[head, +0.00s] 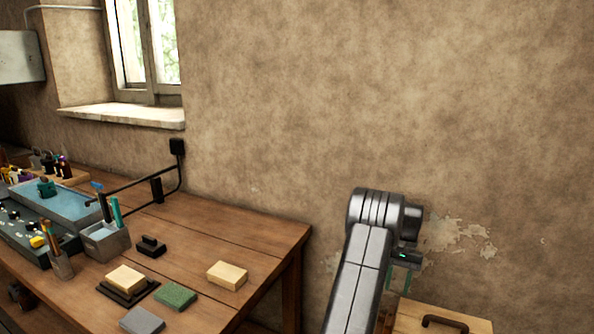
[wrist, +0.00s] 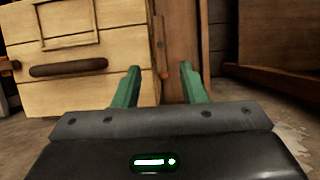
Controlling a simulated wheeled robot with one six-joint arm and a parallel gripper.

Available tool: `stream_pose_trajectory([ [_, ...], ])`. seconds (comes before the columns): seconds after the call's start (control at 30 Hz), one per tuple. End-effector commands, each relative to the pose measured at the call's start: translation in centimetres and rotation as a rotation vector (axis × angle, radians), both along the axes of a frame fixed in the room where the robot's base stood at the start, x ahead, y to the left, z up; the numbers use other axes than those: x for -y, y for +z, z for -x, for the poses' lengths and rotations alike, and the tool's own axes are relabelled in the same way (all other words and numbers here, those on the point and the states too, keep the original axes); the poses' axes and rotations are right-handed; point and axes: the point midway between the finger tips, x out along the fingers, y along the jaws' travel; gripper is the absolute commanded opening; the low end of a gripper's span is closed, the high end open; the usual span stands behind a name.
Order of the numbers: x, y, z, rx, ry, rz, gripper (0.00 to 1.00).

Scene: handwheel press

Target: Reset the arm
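My gripper (wrist: 157,88) shows in the wrist view with its two green fingers spread apart and nothing between them. In the head view my arm rises at the lower right, and the gripper (head: 401,277) hangs from its far side, partly hidden by the arm. It is to the right of the wooden table (head: 215,227) and apart from it. A wooden box (head: 442,318) with a dark handle stands below and to the right of it. The same box, with its dark handle, shows at the left in the wrist view (wrist: 105,90).
The table carries a pale wooden block (head: 227,275), another block (head: 126,279) on a dark base, a green block (head: 176,297) and a grey block (head: 142,320). A blue tray (head: 62,203) and tool holders stand further left. A plastered wall (head: 400,100) rises behind.

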Motion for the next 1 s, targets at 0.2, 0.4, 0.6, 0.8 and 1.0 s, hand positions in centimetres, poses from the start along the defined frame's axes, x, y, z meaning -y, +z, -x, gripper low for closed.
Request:
stream_pose_trajectory([
  [0.2,-0.8,-4.2,1.6,-0.003,0.001,-0.002,0.38],
  [0.4,-1.5,-7.8,3.0,-0.004,0.001,-0.001,0.38],
  [0.6,-1.7,-7.5,2.7,0.000,0.221,0.000,0.38],
  [0.8,-1.9,-7.5,2.7,-0.001,0.436,0.000,0.38],
  [1.0,-2.1,-7.5,2.7,-0.001,0.615,-0.001,0.38],
])
